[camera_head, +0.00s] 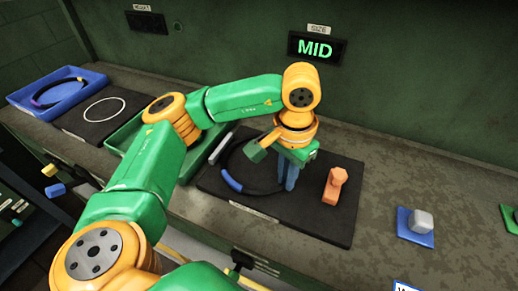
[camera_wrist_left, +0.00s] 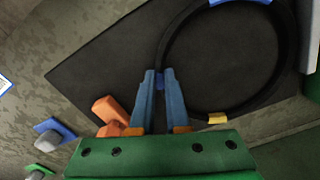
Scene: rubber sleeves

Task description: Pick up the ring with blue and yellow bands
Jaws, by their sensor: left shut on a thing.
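The black ring (camera_head: 238,187) with blue and yellow bands lies on a dark mat (camera_head: 325,223) in the head view. A blue band (camera_head: 229,180) shows on its near left side there. In the left wrist view the ring (camera_wrist_left: 293,60) has a blue band at the top, a yellow band (camera_wrist_left: 217,118) low down, and blue between the fingertips. My left gripper (camera_wrist_left: 160,80) points down and is shut on the ring's side. It also shows in the head view (camera_head: 289,187). Whether the ring is lifted off the mat is unclear. My right gripper is not in view.
An orange block (camera_head: 335,186) stands on the mat close beside my left gripper. Grey knobs on a blue pad (camera_head: 415,238) and a green pad stand right. A blue tray (camera_head: 88,77), a white ring (camera_head: 104,109) and a green tray lie left. A wall rises behind.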

